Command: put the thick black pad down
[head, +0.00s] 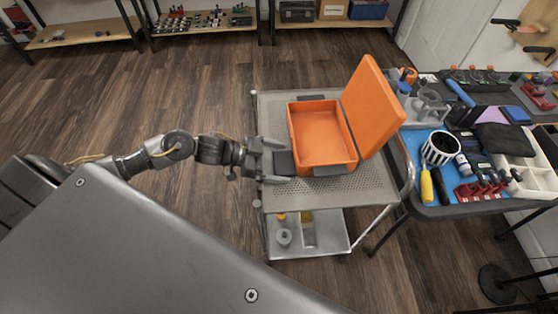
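A thick black pad (284,162) is at the left side of the open orange case (322,148), over the grey cart top. My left gripper (281,162) reaches in from the left, with one finger above the pad and one below it in the picture. The pad fills most of the space between the fingers. I cannot tell whether they press on it or stand slightly apart, nor whether the pad rests on the cart. My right gripper is not in view.
Other dark pads lie at the case's far edge (311,98) and near edge (329,170). The case's lid (372,105) stands open on the right. The perforated cart top (350,192) has free room in front. A crowded tool table (440,211) stands at right.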

